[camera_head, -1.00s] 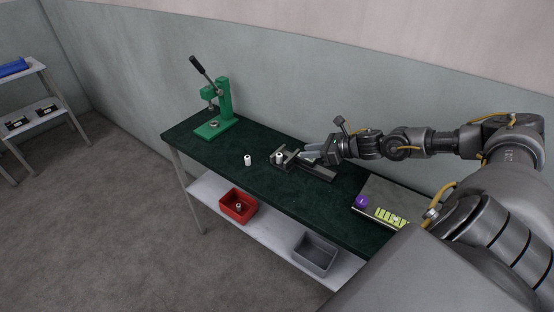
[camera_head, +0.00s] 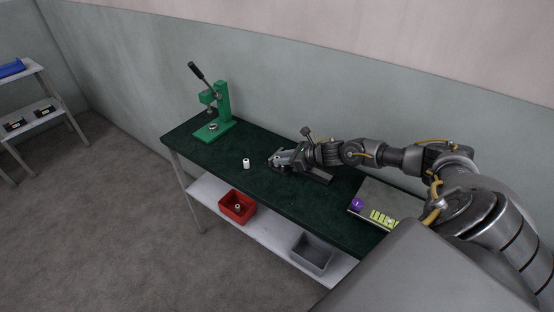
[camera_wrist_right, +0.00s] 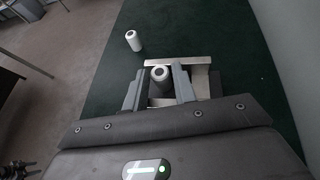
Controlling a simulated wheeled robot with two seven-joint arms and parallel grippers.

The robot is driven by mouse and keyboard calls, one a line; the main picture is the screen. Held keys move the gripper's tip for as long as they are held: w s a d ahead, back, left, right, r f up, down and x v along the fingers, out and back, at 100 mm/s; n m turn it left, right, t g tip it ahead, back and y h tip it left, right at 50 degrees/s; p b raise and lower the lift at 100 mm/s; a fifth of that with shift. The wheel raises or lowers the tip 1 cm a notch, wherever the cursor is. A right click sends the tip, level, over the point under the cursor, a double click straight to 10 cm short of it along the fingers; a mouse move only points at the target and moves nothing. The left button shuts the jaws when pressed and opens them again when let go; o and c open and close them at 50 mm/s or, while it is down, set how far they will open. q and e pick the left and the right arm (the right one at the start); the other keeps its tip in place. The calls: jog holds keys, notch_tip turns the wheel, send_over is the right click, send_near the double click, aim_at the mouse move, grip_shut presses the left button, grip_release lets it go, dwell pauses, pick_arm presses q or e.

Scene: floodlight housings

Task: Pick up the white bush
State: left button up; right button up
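One white bush (camera_head: 246,163) stands upright on the dark green bench top, left of my right gripper. It also shows at the top of the wrist view (camera_wrist_right: 133,40). A second white bush (camera_wrist_right: 160,76) is at the metal fixture (camera_wrist_right: 200,80), between the fingers of my right gripper (camera_wrist_right: 160,86). In the head view, my right gripper (camera_head: 284,161) covers this second bush. The fingers stand apart, one on each side of it. I cannot make out contact. My left gripper is not in view.
A green lever press (camera_head: 218,110) stands at the bench's far left. A grey panel (camera_head: 385,196) with a purple knob and yellow-green strips lies at the right. The lower shelf holds a red bin (camera_head: 238,206) and a grey bin (camera_head: 312,253). Bench around the free bush is clear.

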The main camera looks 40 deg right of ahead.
jog(key=shift+c, duration=0.4)
grip_shut()
